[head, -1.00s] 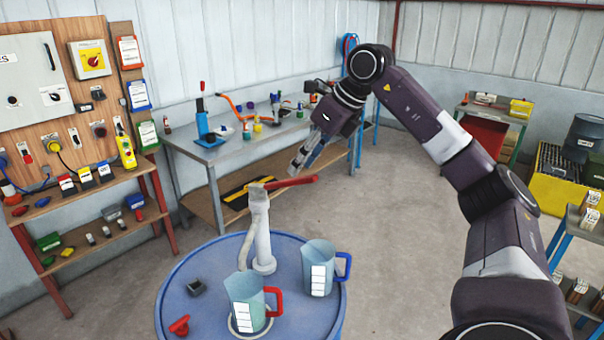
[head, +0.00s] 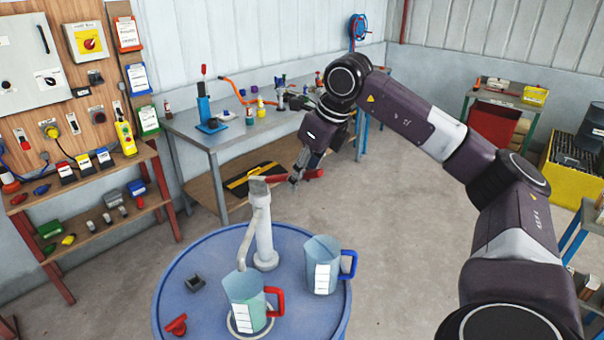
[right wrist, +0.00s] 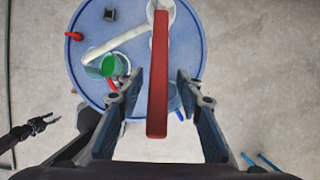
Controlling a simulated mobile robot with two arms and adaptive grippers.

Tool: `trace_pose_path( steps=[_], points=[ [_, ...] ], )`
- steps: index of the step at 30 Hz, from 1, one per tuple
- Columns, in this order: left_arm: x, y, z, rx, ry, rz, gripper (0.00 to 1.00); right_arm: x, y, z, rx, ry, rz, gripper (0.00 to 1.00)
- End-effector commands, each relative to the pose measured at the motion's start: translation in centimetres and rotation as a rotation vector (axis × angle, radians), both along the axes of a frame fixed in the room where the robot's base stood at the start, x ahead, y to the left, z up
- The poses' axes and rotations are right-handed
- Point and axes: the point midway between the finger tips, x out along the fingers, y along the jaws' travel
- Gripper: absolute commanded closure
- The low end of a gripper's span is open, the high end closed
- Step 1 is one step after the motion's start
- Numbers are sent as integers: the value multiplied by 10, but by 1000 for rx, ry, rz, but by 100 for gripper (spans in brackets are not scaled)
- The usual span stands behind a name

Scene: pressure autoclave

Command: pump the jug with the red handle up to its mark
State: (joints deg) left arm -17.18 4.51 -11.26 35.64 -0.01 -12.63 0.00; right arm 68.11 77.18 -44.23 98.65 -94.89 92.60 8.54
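The jug with the red handle (head: 243,301) stands on the blue drum (head: 190,318) under the spout of the pale hand pump (head: 264,235). Green liquid shows inside it in the right wrist view (right wrist: 108,66). The pump's red lever (head: 306,176) sticks out to the right, roughly level. My right gripper (head: 296,181) is at the lever's outer end. In the right wrist view its fingers (right wrist: 159,78) stand apart, one on each side of the lever (right wrist: 158,105), with gaps on both sides. My left gripper (right wrist: 38,124) shows at the left edge there, fingers parted and empty.
A jug with a blue handle (head: 322,268) stands on the drum, right of the pump. A small dark box (head: 195,284) and a red item (head: 176,325) lie on the drum's left. A workbench (head: 225,135) stands behind. The floor right of the drum is clear.

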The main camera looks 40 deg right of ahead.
Motion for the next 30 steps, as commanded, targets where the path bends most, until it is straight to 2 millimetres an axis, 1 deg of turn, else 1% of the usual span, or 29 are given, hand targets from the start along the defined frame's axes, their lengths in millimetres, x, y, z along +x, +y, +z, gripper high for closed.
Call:
trace_pose_path(
  steps=[1,3,7,16,26,30],
  points=[
    [9,-7,1,-8,-14,0,60,0,0,-1,0,1,0,67],
    [15,-11,1,-14,-23,-1,60,0,0,-1,0,0,0,67],
    [13,-10,1,-12,-19,-4,60,0,0,-1,0,0,0,67],
    [-6,0,0,0,9,-6,60,1,0,-1,0,-1,0,100],
    [-6,1,-1,2,9,-3,60,1,0,-1,0,-3,0,100],
    [0,1,-5,1,1,-3,60,6,0,-4,3,-15,0,100]
  ],
)
